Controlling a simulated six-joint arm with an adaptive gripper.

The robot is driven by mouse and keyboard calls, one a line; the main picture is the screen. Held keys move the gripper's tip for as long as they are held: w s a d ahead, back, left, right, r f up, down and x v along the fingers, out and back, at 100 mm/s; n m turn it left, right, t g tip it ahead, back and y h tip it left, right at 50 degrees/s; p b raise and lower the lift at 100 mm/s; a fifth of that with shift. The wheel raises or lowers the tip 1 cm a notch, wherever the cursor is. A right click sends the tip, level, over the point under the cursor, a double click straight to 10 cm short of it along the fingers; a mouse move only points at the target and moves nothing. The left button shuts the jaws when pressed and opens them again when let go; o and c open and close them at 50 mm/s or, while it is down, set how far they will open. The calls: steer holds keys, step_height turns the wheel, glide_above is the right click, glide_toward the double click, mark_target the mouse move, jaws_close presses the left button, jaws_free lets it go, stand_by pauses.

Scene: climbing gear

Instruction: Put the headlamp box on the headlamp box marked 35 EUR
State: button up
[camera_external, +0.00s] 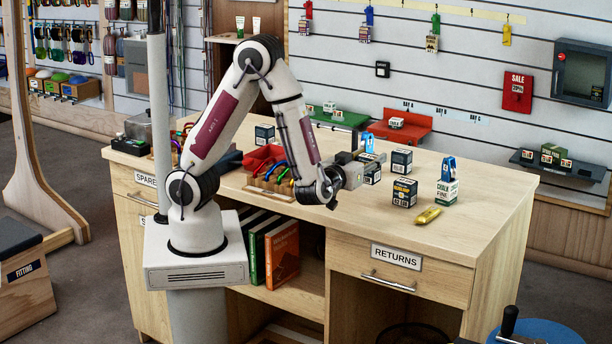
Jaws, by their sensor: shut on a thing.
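My gripper (354,172) is low over the middle of the counter, pointing right. It is shut on a small dark box with a white band (373,173), which looks like a headlamp box. The gripper hides its left side, and I cannot tell whether it touches the counter. Just right of it stands a similar dark box (402,162). In front of that stands a dark box with a yellow patch (404,192), whose price looks like 42 EUR. Another dark box (264,135) stands at the back left. I cannot read which box is marked 35 EUR.
A chalk box with a blue-topped item (447,184) and a yellow item (427,216) are at the right. Another blue item (367,142) stands behind my gripper. A wooden rack with colourful gear (270,187) and a red bin (262,158) lie left. The counter's right end is clear.

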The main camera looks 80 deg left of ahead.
mark_target(369, 156)
step_height(369, 156, up, 12)
steer(key=w+a+r+g, duration=0.1)
steer(key=w+a+r, duration=0.15)
steer(key=a, duration=0.55)
steer(key=w+a+r, duration=0.1)
steer(key=w+a, duration=0.3)
steer(key=a, duration=0.4)
steer(key=s+a+n+g+y, duration=0.1)
steer(key=s+a+n+y, duration=0.15)
steer(key=a, duration=1.55)
steer(key=s+a+f+n+g+y, duration=0.1)
steer(key=s+a+f+g, duration=0.1)
steer(key=s+a, duration=1.1)
steer(key=s+a+f+n+g, duration=0.1)
steer(key=s+a+g, duration=0.1)
steer(key=s+a, duration=1.15)
steer(key=shift+w+a+f, duration=0.3)
steer(key=shift+w+f, duration=0.15)
steer(key=shift+f, duration=0.4)
steer(key=shift+w+a+f, duration=0.3)
steer(key=shift+w+f, duration=0.15)
steer(key=shift+f, duration=0.35)
steer(key=shift+w+a+f, duration=0.3)
steer(key=shift+w+f, duration=0.15)
steer(key=shift+f, duration=0.4)
steer(key=shift+f, duration=0.15)
